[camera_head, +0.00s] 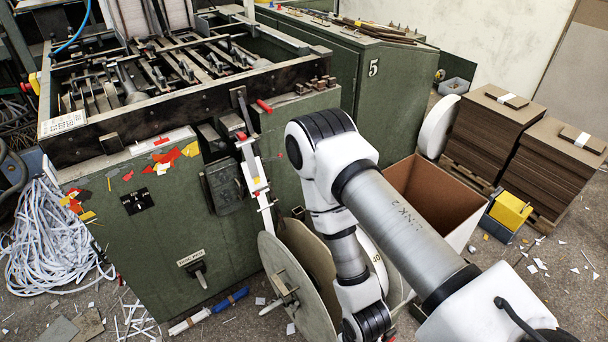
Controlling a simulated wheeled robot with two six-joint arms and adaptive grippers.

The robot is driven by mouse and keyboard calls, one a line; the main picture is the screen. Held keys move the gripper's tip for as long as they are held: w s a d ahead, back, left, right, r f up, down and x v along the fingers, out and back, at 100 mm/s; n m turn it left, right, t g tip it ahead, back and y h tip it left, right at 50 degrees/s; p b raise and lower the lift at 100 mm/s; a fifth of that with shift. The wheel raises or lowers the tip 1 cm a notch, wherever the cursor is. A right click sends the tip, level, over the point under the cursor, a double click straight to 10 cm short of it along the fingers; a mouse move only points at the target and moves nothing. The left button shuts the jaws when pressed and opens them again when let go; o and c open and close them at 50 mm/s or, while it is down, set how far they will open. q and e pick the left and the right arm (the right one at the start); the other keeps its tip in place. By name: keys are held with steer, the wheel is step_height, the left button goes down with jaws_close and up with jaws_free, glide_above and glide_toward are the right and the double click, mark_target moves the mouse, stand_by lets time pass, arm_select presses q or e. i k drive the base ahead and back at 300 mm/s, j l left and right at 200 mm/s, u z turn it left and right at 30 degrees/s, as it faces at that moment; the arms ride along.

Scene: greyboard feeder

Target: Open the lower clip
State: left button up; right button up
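A white strip-like guide (254,168) runs down the front right corner of the green machine. Small red-tipped parts sit along it, one near its top (240,136) and a lower one (257,180). I cannot tell for sure which is the lower clip, or whether it is open or shut. A grey disc reel (292,287) stands upright below the guide. My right arm comes in from the lower right, bends at the elbow beside the guide and drops to the bottom edge. Neither gripper shows.
The green machine (170,240) fills the left. A brown-lined bin (430,190) stands behind my arm. Stacks of brown board (484,130) and a yellow box (509,211) are at the right. Loose white strips (45,240) lie at the left; scraps litter the floor.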

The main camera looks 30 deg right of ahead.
mark_target(256, 193)
steer(key=z, duration=0.65)
steer(key=i+l+z, duration=0.45)
steer(key=i, duration=0.15)
